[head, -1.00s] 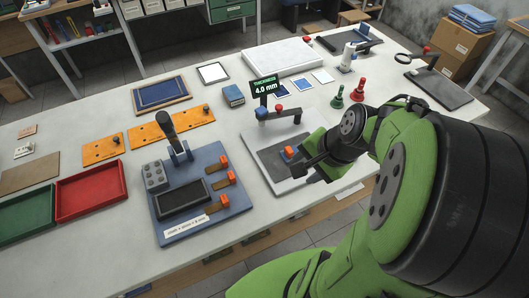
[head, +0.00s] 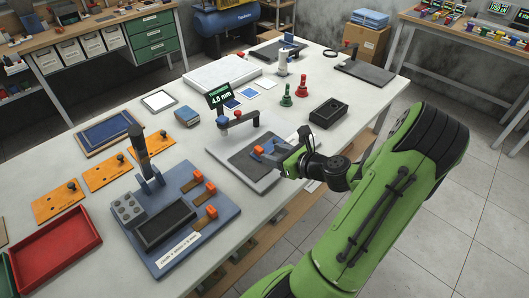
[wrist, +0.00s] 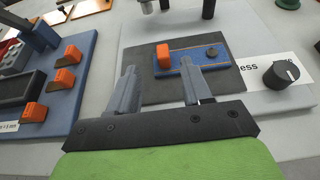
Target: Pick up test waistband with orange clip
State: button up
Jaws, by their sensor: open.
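The test waistband (wrist: 203,51) is a blue strip with an orange line, an orange clip (wrist: 164,55) at its left and a dark round button at its right. It lies on the dark pad (wrist: 150,88) of the thickness gauge. In the head view the waistband (head: 264,150) is partly hidden by my gripper. My gripper (wrist: 158,72) is open, its fingers pointing at the strip's near edge from the front. Nothing is held between them. In the head view my gripper (head: 274,157) is low over the pad's right part.
A gauge display (head: 219,97) reads 4.0 mm. A blue fixture (head: 160,221) with several orange clips stands left of the pad. A dark knob (wrist: 282,75) sits right of the strip.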

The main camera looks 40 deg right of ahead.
aim_at(260, 149)
jog(key=x, duration=0.3)
jog(key=b+x, duration=0.1)
jog(key=x, duration=0.2)
jog(key=shift+w+d+f, duration=0.15)
jog(key=shift+d, duration=0.1)
jog(key=shift+c, duration=0.6)
grip_shut()
